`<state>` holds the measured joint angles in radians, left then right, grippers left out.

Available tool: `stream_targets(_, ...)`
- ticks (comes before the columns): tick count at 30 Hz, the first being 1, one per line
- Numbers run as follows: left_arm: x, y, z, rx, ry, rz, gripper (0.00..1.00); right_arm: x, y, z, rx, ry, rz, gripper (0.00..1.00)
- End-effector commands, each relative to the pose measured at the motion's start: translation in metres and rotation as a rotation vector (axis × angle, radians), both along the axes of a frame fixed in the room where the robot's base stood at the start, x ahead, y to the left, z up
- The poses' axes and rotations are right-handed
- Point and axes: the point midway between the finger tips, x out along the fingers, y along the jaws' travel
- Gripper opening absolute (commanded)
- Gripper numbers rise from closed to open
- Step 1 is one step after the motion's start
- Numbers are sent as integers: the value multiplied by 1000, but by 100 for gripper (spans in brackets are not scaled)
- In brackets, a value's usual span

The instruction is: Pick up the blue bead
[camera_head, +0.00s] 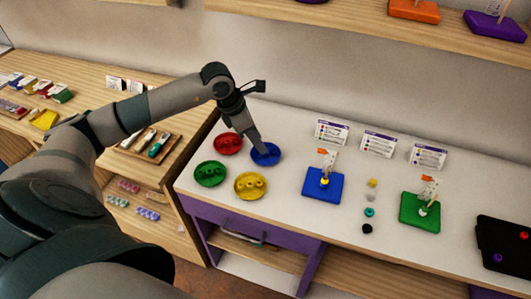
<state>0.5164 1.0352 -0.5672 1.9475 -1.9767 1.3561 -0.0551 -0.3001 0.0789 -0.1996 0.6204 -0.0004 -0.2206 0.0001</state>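The blue dish (273,160) is on the white table, behind the yellow dish and right of the red one. My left gripper (262,150) reaches down into the blue dish. Its fingertips are small and dark here, so I cannot tell whether they are apart or closed on something. No blue bead can be made out clearly in the dish, which the gripper partly covers. My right gripper is not in view.
Red (228,144), green (210,174) and yellow (250,186) dishes holding beads stand close by. To the right are a blue peg board (323,186), a column of loose beads, a green peg board (420,213) and a black tray (505,245). Cards stand behind.

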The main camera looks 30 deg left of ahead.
Motion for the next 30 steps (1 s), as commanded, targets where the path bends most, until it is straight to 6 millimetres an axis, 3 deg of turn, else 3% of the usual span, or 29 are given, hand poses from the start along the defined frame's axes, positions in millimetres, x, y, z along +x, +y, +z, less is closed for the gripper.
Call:
stream_targets(5,2,-2,-7,-2,4,-1,38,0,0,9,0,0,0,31)
stream_targets(11,7,-4,-27,-2,4,0,38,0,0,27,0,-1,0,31)
stream_targets(17,13,-9,-46,-2,1,0,38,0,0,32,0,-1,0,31)
stream_targets(30,14,-9,-49,-1,1,0,38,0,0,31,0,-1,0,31)
